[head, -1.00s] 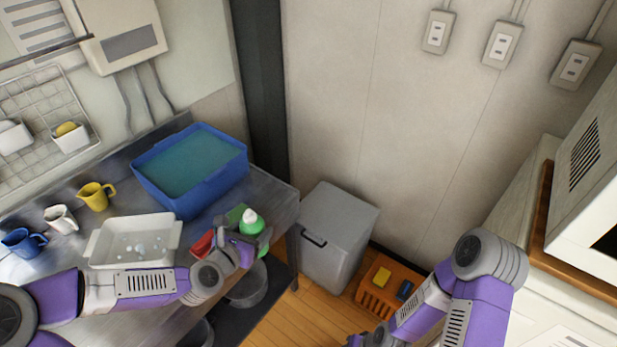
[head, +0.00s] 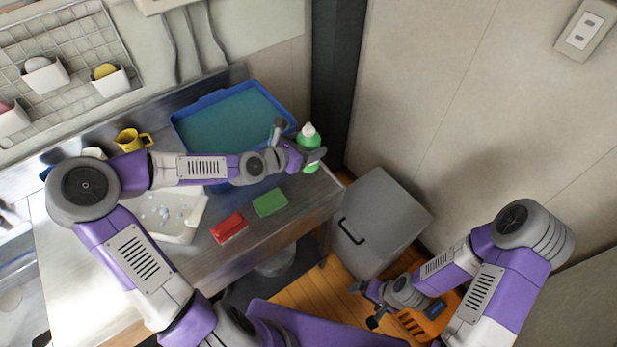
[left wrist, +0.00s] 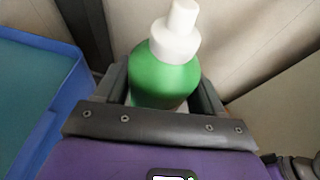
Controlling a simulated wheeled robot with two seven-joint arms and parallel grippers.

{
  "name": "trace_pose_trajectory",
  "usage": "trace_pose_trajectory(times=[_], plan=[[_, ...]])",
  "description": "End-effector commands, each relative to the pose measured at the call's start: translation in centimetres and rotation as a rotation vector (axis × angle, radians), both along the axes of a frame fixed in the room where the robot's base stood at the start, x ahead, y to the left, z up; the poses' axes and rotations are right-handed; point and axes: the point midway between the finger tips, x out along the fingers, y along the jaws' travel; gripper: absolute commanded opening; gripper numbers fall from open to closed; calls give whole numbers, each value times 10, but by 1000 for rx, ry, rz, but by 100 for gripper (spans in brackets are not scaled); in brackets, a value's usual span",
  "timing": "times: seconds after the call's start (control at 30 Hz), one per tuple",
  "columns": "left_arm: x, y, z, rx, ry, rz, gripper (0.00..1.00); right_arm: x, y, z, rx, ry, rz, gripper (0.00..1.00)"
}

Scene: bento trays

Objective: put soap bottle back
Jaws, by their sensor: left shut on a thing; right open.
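The soap bottle (head: 308,140) is green with a white pump top. It is upright at the far right end of the steel counter, beside the blue basin. My left gripper (head: 301,156) is shut on the bottle, its fingers on either side. The bottle (left wrist: 164,80) also shows in the left wrist view between the fingers of my left gripper (left wrist: 163,98). My right gripper (head: 365,305) is open and empty, low near the orange crate.
The blue basin (head: 178,118) of water is left of the bottle. A green sponge (head: 270,202) and a red sponge (head: 229,227) lie on the counter (head: 300,205) in front. A grey bin (head: 385,215) stands off its right end. The orange crate (head: 412,322) is on the floor.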

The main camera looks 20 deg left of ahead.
Motion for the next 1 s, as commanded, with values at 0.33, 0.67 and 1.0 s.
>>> trace_pose_trajectory(times=[0.33, 0.67, 1.0], plan=[[26, 0, -46, -3, 3, -82, 26, 0, 0, -11, 0, 0, 0, 94], [26, 1, -84, -2, 0, -79, 26, 0, 0, -20, 0, -1, 0, 94], [26, 1, -117, -1, -2, -79, 26, 0, 0, -28, 0, -1, 0, 94]])
